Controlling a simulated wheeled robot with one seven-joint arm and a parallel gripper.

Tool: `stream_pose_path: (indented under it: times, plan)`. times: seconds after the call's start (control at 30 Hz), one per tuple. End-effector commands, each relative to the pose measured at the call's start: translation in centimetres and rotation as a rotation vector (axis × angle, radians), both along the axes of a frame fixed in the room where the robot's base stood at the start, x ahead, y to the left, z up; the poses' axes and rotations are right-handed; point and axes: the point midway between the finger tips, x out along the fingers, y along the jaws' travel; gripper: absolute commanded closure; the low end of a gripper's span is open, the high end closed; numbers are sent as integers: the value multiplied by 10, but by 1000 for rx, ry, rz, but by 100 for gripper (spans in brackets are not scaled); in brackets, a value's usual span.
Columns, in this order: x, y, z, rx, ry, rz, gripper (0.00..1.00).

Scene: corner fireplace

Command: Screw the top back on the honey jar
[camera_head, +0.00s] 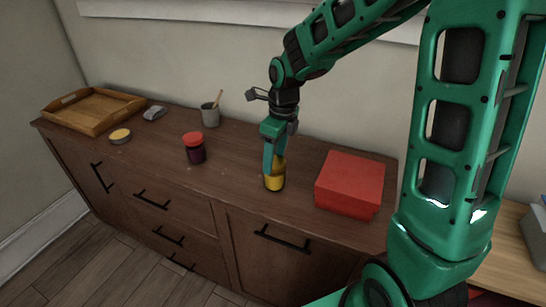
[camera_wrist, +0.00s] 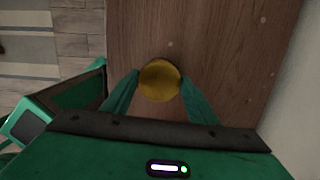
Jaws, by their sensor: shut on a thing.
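The honey jar (camera_head: 274,183) is a small amber-yellow jar standing upright on the wooden cabinet, left of the red box. My gripper (camera_head: 273,162) points down over it, its fingers around the jar's upper part. In the wrist view the round gold top (camera_wrist: 160,80) sits between my two fingertips, and the gripper is shut on it. The top appears to be on or right over the jar's mouth; the fingers hide the seam, so I cannot tell how tightly it sits. The jar's body is hidden under the top in the wrist view.
A red box (camera_head: 350,184) stands close on the right. To the left are a dark jar with a red lid (camera_head: 195,148), a grey cup with a stick (camera_head: 210,115), a yellow-topped tin (camera_head: 120,136), a grey object (camera_head: 155,113) and a wooden tray (camera_head: 75,111). The cabinet's front edge is near.

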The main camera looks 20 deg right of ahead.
Motion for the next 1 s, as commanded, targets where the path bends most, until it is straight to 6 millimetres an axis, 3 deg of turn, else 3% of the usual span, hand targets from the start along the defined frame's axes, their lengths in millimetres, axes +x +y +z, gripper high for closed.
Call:
stream_pose_path:
  times: [0.13, 0.4, 0.67, 0.7, 0.77, 0.97, 1.0]
  plan:
    - [-2, 1, -1, 1, 5, -25, 73]
    - [-2, 1, -1, 0, 4, -236, 73]
    - [-1, 1, -1, 1, 4, -257, 73]
    - [-1, 1, -1, 1, 4, -257, 40]
    - [-1, 1, -1, 0, 3, -257, 25]
    - [0, 1, -1, 0, 1, -257, 25]
    - [0, 0, -1, 0, 1, -257, 20]
